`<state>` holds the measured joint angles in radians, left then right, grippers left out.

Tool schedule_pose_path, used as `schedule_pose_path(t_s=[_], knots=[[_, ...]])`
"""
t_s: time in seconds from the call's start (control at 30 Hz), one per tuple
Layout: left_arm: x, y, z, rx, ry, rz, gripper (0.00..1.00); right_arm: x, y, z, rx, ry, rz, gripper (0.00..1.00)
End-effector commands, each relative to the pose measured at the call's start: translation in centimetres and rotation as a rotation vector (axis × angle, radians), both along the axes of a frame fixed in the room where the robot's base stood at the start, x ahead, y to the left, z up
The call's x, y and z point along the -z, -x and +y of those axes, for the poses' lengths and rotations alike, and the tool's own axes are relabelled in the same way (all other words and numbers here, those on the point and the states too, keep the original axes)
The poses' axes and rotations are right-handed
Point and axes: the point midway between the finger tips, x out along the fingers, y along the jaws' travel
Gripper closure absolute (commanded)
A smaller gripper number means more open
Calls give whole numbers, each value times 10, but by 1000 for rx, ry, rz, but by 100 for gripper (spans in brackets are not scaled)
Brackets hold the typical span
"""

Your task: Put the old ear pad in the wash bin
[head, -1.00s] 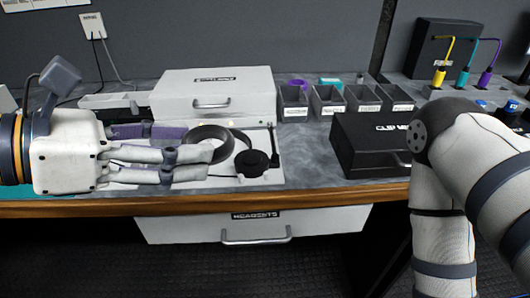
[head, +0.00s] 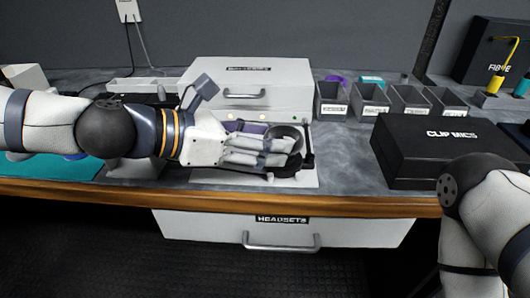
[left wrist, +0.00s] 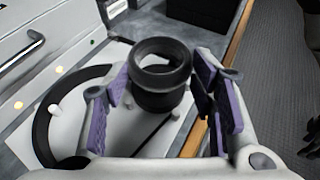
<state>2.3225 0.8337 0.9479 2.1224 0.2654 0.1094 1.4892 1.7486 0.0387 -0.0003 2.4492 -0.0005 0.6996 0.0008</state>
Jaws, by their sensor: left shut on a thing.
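My left gripper (head: 292,150) is over the headset mat, shut on a black round ear pad (head: 287,131). In the left wrist view the pad (left wrist: 160,58) sits between the purple-lined fingers of the gripper (left wrist: 160,95), with its round opening towards the camera. A dark cylindrical part (left wrist: 158,99) shows under its rim; I cannot tell whether it is one piece with it. The black headband (left wrist: 43,130) lies on the white mat (left wrist: 125,60). Several small grey bins (head: 370,105) stand at the back right; their labels are too small to read, so I cannot tell which is the wash bin.
A white case (head: 245,78) stands behind the mat. A black "CLIP MICS" box (head: 440,150) is at right, near my right arm. Purple and teal items (head: 370,80) lie behind the bins. A "HEADSETS" drawer (head: 285,229) is under the wooden counter edge (head: 350,203).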

Motion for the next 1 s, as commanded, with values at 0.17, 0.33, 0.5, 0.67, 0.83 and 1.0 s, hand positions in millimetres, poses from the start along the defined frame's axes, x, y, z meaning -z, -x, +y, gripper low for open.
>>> schedule_pose_path(t_s=[0.17, 0.33, 0.5, 0.67, 0.83, 1.0], knots=[[32, -4, -2, -1, 0, 6, 63, 8, 8, 0, -1, 1, 28, 60], [30, -4, -1, -1, -1, -4, 63, 8, 7, 0, -1, 1, 24, 60], [33, -3, -1, -1, -1, 0, 63, 9, 9, 0, -1, 1, 29, 60], [34, -3, -1, -1, -1, -1, 29, 9, 9, 0, -1, 0, 31, 60], [34, -3, -1, 0, -1, -2, 29, 9, 9, 0, -1, 0, 30, 60], [35, -3, -1, 1, -2, -2, 29, 11, 10, 0, -1, 0, 35, 60]])
